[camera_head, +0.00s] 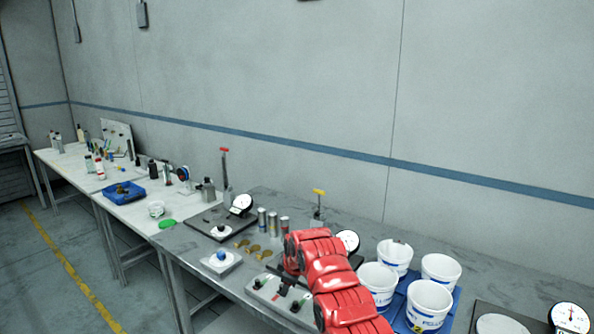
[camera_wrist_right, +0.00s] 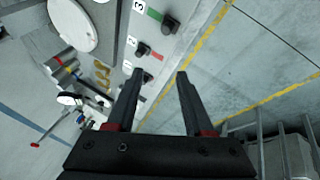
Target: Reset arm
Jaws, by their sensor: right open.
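My right arm is red and reaches in from the bottom of the head view over the near grey workbench (camera_head: 195,262). Its gripper (camera_wrist_right: 156,82) is open in the right wrist view, with two dark fingers apart and nothing between them. A pale control panel (camera_head: 268,292) with dark knobs lies under and beside the gripper. In the wrist view the panel (camera_wrist_right: 160,38) shows green and red marks, and its knobs lie beyond the fingertips. The arm hides part of the bench and a dial gauge (camera_head: 348,240). My left gripper is not in view.
Several white buckets (camera_head: 429,303) stand on a blue tray (camera_head: 400,315) right of the arm. The wall (camera_head: 300,90) is behind; floor (camera_head: 40,270) is clear at left.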

